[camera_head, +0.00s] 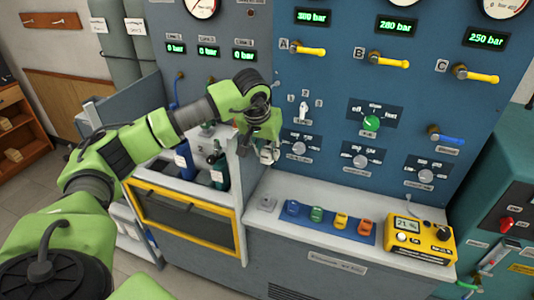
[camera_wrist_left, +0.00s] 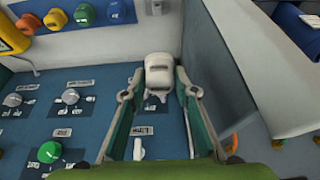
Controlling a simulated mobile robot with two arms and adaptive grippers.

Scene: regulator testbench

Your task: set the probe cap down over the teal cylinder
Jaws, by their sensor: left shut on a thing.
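My left gripper (camera_head: 266,152) is shut on the white probe cap (camera_wrist_left: 158,75), which sits between its fingertips in the left wrist view. In the head view the cap (camera_head: 269,155) shows just below the gripper. It hangs in front of the blue panel, above the bench and right of the open compartment. The teal cylinder (camera_head: 217,168) stands upright in that compartment, left of the gripper and apart from the cap. Its top is bare. My right gripper is not in view.
A white wall (camera_wrist_left: 235,55) stands between the cap and the compartment. A blue cylinder (camera_head: 184,162) stands left of the teal one. A blue tray of coloured pieces (camera_head: 331,222) and a yellow meter (camera_head: 418,238) lie on the bench. Valve handles and knobs stick out of the panel.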

